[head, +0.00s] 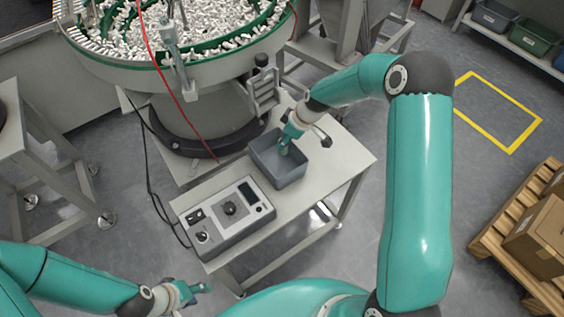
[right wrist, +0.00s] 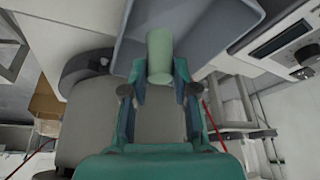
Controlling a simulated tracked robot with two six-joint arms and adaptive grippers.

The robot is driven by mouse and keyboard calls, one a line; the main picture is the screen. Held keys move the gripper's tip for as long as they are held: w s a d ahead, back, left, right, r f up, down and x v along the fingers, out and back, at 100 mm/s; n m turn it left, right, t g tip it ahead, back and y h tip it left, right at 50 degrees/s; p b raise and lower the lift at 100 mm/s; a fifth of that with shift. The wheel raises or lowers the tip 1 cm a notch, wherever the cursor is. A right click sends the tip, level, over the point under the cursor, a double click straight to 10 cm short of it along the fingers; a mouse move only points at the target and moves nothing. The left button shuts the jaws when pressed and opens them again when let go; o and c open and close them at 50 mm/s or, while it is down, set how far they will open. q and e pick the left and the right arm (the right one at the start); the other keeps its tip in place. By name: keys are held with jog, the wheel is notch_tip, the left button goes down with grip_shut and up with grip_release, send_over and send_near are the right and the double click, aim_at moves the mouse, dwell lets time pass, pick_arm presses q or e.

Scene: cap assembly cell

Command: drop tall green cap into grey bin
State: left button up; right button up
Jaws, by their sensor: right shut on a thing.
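The tall green cap (right wrist: 159,52) is a pale green cylinder held between the fingertips of my right gripper (right wrist: 160,75) in the right wrist view. The grey bin (head: 293,179) is an open box on the small table in the head view. My right gripper (head: 284,146) points down at the bin's opening there, and its fingers hide most of the cap. The bin's walls (right wrist: 212,32) also show around the cap in the right wrist view. My left gripper (head: 203,288) is low at the left, away from the bin. Its jaw opening is too small to make out.
A control box (head: 228,212) with a knob stands on the table (head: 345,160) beside the bin. A bowl feeder (head: 215,75) full of white parts stands behind, with a red cable (head: 165,80). A carton (head: 540,238) on a pallet is at the right.

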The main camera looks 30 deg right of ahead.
jog(key=o, duration=0.9)
jog(key=shift+c, duration=0.2)
jog(key=shift+r, duration=0.15)
jog(key=v, duration=1.1)
jog(key=shift+r, duration=0.25)
jog(key=shift+s+d, duration=0.1)
jog(key=shift+s+f, duration=0.1)
